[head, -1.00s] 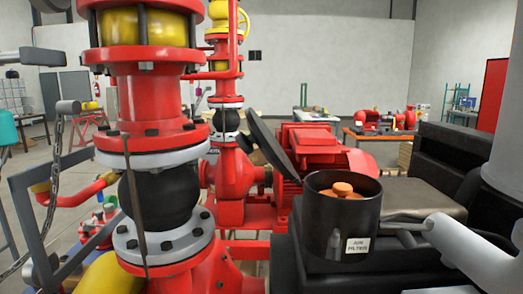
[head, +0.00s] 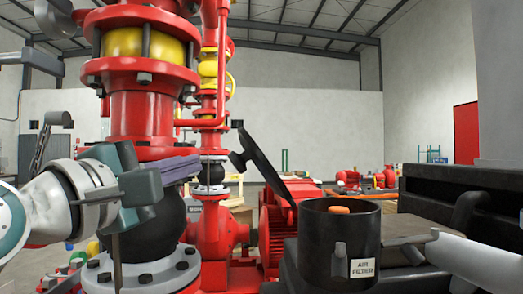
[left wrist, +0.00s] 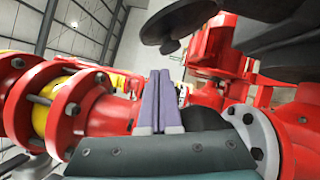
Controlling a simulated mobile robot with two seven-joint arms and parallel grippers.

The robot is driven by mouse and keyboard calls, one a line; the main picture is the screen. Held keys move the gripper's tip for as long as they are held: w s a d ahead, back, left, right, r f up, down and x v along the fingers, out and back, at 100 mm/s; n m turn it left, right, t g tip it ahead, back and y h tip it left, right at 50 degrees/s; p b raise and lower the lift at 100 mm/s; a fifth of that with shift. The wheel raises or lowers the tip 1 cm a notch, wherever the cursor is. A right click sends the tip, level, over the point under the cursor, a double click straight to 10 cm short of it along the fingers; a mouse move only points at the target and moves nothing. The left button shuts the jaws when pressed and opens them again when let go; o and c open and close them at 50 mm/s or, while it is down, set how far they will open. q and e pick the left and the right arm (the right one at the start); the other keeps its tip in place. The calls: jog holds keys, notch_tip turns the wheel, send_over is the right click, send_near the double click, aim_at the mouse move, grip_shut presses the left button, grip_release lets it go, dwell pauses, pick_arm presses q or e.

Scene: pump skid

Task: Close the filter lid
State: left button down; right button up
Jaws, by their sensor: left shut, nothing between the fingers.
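The filter housing (head: 322,255) is a black open-topped cylinder with a white "AIR FILTER" label, right of centre in the head view. An orange part (head: 339,210) shows inside it. The filter lid (head: 262,164) is a dark disc seen nearly edge-on, standing tilted open to the left of the housing. In the left wrist view a dark disc that looks like the lid (left wrist: 180,18) is at the top, beyond the fingertips. My left gripper (head: 196,166) is shut and empty, left of the lid and apart from it. My right gripper is not in view.
A red vertical pipe stack (head: 145,110) with flanges stands behind my left gripper. A red pump and motor (head: 275,232) sit behind the lid. Dark engine blocks (head: 445,190) and a pale pipe-like shape (head: 465,262) are to the right of the housing.

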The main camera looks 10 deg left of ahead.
pick_arm(q)
jog(key=w+d+r+p, duration=0.1)
jog(key=w+d+p, duration=0.1)
jog(key=w+d, duration=0.2)
jog(key=shift+x, duration=1.15)
jog(key=shift+r, duration=0.25)
